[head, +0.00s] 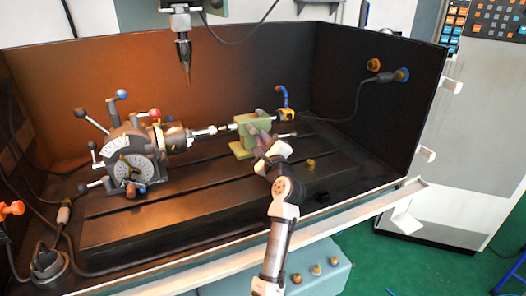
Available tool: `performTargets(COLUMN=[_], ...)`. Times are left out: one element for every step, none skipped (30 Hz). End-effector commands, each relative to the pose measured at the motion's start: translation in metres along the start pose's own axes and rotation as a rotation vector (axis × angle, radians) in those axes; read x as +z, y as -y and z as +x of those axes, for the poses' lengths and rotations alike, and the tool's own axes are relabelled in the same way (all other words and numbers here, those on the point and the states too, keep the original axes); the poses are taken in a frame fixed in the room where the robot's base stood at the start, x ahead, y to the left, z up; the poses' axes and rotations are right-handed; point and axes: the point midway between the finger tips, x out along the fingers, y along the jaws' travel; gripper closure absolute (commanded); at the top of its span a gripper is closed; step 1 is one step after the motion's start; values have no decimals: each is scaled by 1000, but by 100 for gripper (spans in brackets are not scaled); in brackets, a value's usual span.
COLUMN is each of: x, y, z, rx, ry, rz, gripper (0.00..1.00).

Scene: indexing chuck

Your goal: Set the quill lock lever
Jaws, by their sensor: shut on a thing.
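The green tailstock (242,147) stands on the dark slotted bed, right of the indexing head (130,150). A shiny workpiece or centre (205,132) lies in line between the two. My gripper (258,140) reaches up from the front and its fingers are against the right front of the tailstock. The fingers are shut on a small part there, which I take to be the quill lock lever. My gripper hides this part, so its angle does not show. A short rod (287,135) sticks out to the right behind my gripper.
Several ball-ended levers stick out of the indexing head. A spindle with a pointed tool (185,62) hangs above. A brass knob (309,165) sits on the bed's right part, which is mostly clear. Dark walls enclose the bed.

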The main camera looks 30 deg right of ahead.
Motion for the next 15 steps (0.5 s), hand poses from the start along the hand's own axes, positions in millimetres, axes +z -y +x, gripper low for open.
performTargets(x=[-3,-2,-2,-2,-2,-2,-2,-1,-1,-1,-1,0,0,0,0], y=[-1,0,1,2,3,3,4,4,5,6,6,7,7,7,8], z=[0,0,0,0,0,1,1,1,1,1,2,2,2,2,2], rx=[-2,-2,-2,-2,-2,-1,-1,0,-1,-1,-1,-1,0,0,0], ry=[7,12,17,21,24,28,30,33,36,39,40,43,44,46,47], rz=[-35,-55,-80,-99,-117,-137,-153,-166,-183,-194,-205,-215,-223,-230,-237], gripper=[100,100,100,100,100,100,100,100,100,100,100,100,100,100,100])
